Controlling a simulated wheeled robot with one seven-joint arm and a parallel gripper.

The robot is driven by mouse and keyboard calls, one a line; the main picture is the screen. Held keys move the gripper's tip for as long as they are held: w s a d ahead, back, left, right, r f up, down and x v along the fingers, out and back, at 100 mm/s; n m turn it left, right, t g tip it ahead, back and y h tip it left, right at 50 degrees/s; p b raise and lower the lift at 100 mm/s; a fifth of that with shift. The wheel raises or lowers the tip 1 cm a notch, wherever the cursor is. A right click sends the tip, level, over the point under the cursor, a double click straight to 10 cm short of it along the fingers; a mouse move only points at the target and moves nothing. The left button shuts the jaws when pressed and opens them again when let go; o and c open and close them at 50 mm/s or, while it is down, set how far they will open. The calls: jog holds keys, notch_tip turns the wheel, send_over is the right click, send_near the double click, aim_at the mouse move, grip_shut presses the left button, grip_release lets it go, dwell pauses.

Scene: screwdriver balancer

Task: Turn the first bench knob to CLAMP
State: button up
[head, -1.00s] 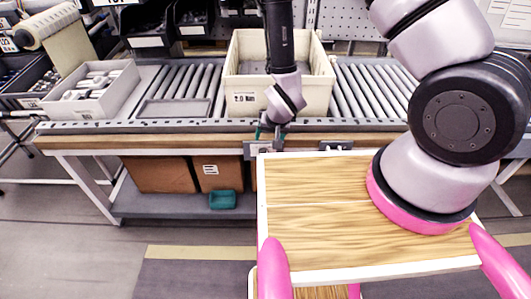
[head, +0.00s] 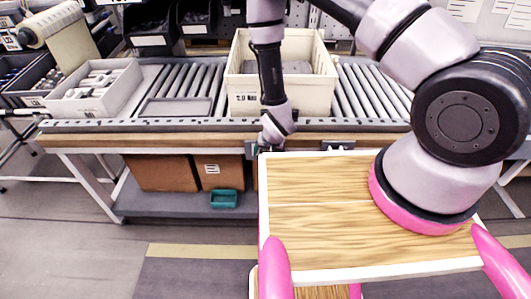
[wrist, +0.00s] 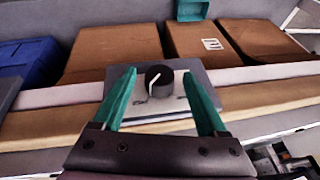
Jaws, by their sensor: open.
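The first bench knob (wrist: 159,79) is a black round dial with a white pointer line, set on a grey plate (wrist: 215,78) on the bench's front edge. The pointer line runs slantwise between upper right and lower left. Small lettering on the plate below it is too blurred to read. My gripper (wrist: 159,73) is open, with one teal finger on each side of the knob and gaps between. I cannot tell how deep the fingertips reach. In the head view my gripper (head: 263,149) is at the bench's front edge, and my wrist hides the knob.
A second plate (head: 337,146) sits further right on the bench edge (head: 180,140). A cream bin (head: 310,95) stands on the rollers behind my arm. Cardboard boxes (head: 160,173) and a teal tray (head: 224,199) are on the lower shelf.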

grip_shut()
jog(key=shift+a+h, duration=0.15)
jog(key=shift+h, duration=0.25)
jog(key=shift+a+n+h, duration=0.15)
jog(key=shift+n+h, duration=0.05)
jog(key=shift+h, duration=0.5)
jog(key=shift+a+n+h, duration=0.15)
jog(key=shift+n+h, duration=0.05)
jog(key=shift+h, duration=0.5)
jog(key=h, duration=0.3)
jog(key=n+h, duration=0.1)
jog(key=shift+w+a+f+h, duration=0.1)
jog(key=shift+a+h, duration=0.2)
jog(key=shift+h, duration=0.1)
jog(key=h, duration=0.2)
jog(key=n+h, duration=0.1)
jog(key=h, duration=0.1)
jog(key=shift+a+f, duration=0.15)
jog(key=shift+f, duration=0.15)
jog(key=shift+f+n+t+h, duration=0.15)
jog(key=shift+n+t+h, duration=0.2)
jog(key=shift+h, duration=0.75)
jog(key=shift+f+n+t+h, duration=0.1)
jog(key=shift+n+t+h, duration=0.2)
jog(key=shift+h, duration=0.8)
